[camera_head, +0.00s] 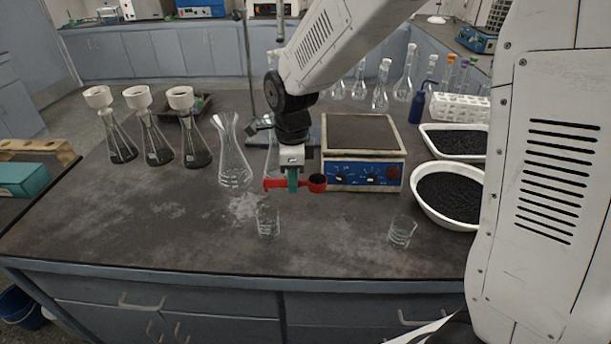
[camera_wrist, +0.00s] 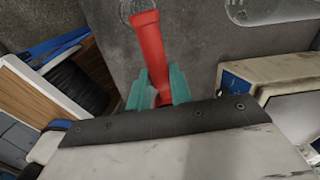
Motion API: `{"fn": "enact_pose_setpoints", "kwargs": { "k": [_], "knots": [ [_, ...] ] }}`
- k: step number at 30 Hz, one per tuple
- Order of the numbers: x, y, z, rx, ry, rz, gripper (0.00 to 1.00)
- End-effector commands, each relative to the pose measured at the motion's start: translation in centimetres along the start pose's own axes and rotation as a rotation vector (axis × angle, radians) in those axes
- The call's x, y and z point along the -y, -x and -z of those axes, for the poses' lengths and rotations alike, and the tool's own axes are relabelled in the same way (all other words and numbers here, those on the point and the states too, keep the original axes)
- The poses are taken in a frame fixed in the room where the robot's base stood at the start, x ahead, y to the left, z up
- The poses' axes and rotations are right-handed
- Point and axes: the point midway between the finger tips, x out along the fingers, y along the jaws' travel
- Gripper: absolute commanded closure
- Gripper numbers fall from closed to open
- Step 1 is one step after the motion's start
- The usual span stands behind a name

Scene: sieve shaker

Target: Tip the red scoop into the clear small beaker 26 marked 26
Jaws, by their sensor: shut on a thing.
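My gripper (camera_head: 292,182) is shut on the red scoop (camera_head: 275,184), with its teal fingers around the handle. The scoop's round bowl (camera_head: 317,183) points right and holds dark material; it looks about level. In the wrist view the red handle (camera_wrist: 149,45) sticks out between the teal fingers (camera_wrist: 160,88), and the bowl is hidden. One clear small beaker (camera_head: 268,222) stands below and left of the scoop bowl, near the bench front. A second clear small beaker (camera_head: 402,231) stands to the right. I cannot read which is marked 26.
A hotplate (camera_head: 365,150) stands behind the scoop, with a glass flask (camera_head: 234,160) to the left. White tubs of black granules (camera_head: 440,222) (camera_head: 430,132) are at right. Flasks with white funnels (camera_head: 160,140) stand at left. The front of the bench is mostly clear.

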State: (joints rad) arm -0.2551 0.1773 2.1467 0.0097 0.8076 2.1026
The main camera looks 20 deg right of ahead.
Motion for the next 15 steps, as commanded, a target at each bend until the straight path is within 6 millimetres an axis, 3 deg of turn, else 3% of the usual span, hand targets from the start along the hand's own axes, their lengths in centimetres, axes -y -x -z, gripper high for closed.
{"fn": "enact_pose_setpoints", "kwargs": {
  "k": [15],
  "knots": [
    [-0.7, -0.1, -5.2, -0.006, 0.002, 0.0, 0.97]
  ]
}}
